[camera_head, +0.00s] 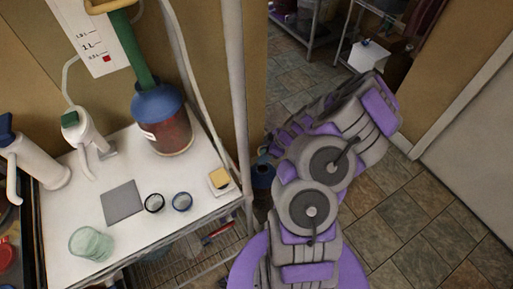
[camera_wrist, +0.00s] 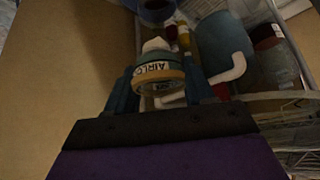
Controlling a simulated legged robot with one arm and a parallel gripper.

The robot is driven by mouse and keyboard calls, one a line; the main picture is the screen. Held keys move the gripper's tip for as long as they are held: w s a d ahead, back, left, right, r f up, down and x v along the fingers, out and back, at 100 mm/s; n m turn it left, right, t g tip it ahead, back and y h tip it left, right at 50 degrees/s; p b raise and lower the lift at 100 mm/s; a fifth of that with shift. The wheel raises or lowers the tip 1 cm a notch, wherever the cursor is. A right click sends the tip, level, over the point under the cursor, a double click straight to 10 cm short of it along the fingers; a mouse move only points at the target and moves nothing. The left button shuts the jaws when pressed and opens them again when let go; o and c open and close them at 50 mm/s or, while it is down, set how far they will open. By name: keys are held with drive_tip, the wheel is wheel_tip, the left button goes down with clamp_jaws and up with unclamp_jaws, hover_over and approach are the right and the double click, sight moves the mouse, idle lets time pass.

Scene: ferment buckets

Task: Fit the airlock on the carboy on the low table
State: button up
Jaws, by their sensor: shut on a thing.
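My gripper (camera_wrist: 158,88) is shut on the airlock (camera_wrist: 161,76), a small rounded piece with a teal and yellow band, a pale top and a label reading "AIRLO…". It sits between the two dark teal fingers, clear of any vessel that I can make out. In the head view my purple and grey arm bends out to the right and back left; its far end is mostly hidden there. I cannot pick out the carboy with certainty. A dark blue round thing (camera_head: 262,174) shows below the arm's far end, partly hidden.
A white table (camera_head: 70,215) at left bears a blue-topped vessel with reddish-brown contents (camera_head: 168,130), white bottles (camera_head: 88,135), a grey square (camera_head: 123,203), two small rings, a sponge (camera_head: 219,179) and a pale green glass (camera_head: 92,244). A pale post (camera_head: 236,90) stands close by. Tiled floor is open at right.

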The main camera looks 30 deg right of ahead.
sight(258, 165)
drive_tip(key=shift+a+f, duration=0.3)
drive_tip(key=shift+a, duration=0.3)
drive_tip(key=shift+a+f, duration=0.1)
drive_tip(key=shift+f, duration=0.2)
drive_tip(key=shift+f+b, duration=0.3)
drive_tip(key=shift+f, duration=0.4)
drive_tip(key=shift+d+f+b, duration=0.25)
drive_tip(key=shift+f+b, duration=0.25)
drive_tip(key=shift+f, duration=0.05)
drive_tip(key=shift+d+f+b, duration=0.2)
drive_tip(key=shift+f+b, duration=0.25)
drive_tip(key=shift+f, duration=0.1)
drive_tip(key=shift+a+f, duration=0.1)
drive_tip(key=shift+f, duration=0.05)
drive_tip(key=shift+a, duration=0.25)
drive_tip(key=shift+d, duration=0.25)
drive_tip(key=shift+a+b, duration=0.1)
drive_tip(key=shift+b, duration=0.35)
drive_tip(key=shift+f, duration=0.75)
idle(0.9)
